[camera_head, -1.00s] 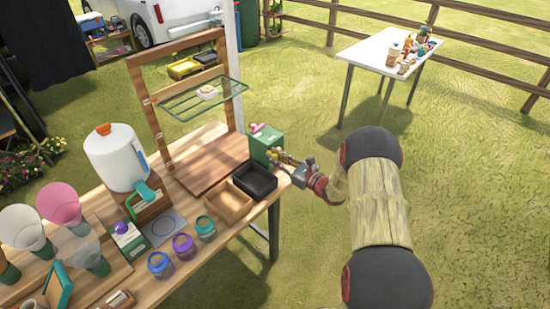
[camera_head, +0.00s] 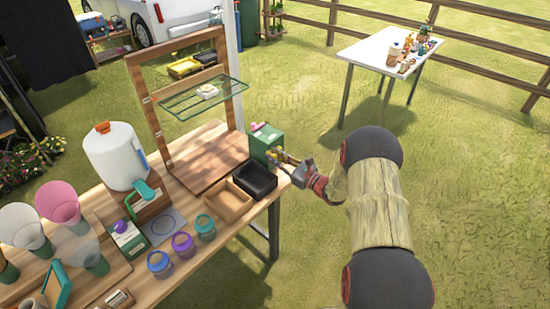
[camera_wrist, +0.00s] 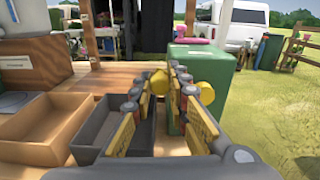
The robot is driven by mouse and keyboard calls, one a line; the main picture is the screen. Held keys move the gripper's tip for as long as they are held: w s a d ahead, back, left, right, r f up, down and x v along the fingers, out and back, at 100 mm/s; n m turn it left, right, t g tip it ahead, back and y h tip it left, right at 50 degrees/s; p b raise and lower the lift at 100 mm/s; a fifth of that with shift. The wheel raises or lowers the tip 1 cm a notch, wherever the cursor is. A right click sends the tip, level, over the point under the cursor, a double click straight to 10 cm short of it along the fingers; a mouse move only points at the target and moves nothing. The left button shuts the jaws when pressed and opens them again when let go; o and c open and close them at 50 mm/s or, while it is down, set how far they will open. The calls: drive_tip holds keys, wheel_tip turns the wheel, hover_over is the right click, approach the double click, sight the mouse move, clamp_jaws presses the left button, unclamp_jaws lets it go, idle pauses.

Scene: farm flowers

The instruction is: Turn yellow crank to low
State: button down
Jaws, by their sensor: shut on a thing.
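The yellow crank (camera_wrist: 205,93) sits on the side of the green box (camera_wrist: 198,62). Its yellow parts show between and beside my fingers in the wrist view. The green box (camera_head: 265,146) stands at the right end of the wooden table in the head view. My gripper (camera_wrist: 165,80) is shut on the yellow crank, with its fingers partly hiding it. In the head view my gripper (camera_head: 284,158) reaches the box from the right. The crank's setting and any low mark cannot be made out.
A black tray (camera_head: 255,180) and a brown wooden tray (camera_head: 228,200) lie close to the green box. A pink thing (camera_head: 258,126) lies on top of the box. A wooden frame with a wire shelf (camera_head: 205,97) stands behind. Open grass is at the right.

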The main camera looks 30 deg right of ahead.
drive_tip(key=shift+s+a+f+n+b, duration=0.1)
drive_tip(key=shift+f+n+b, duration=0.65)
drive_tip(key=shift+n+b, duration=0.45)
drive_tip(key=shift+a+f+n+b, duration=0.1)
drive_tip(key=shift+f+n+b, duration=0.7)
drive_tip(key=shift+n+b, duration=0.35)
drive_tip(key=shift+s+a+f+n+b, duration=0.1)
drive_tip(key=shift+f+n+b, duration=0.65)
drive_tip(key=shift+n+b, duration=0.45)
drive_tip(key=shift+w, duration=0.1)
drive_tip(key=c, duration=1.7)
unclamp_jaws()
drive_tip(key=shift+d, duration=0.1)
drive_tip(key=shift+v, duration=6)
drive_tip(key=shift+r, duration=0.1)
drive_tip(key=shift+c, duration=0.5)
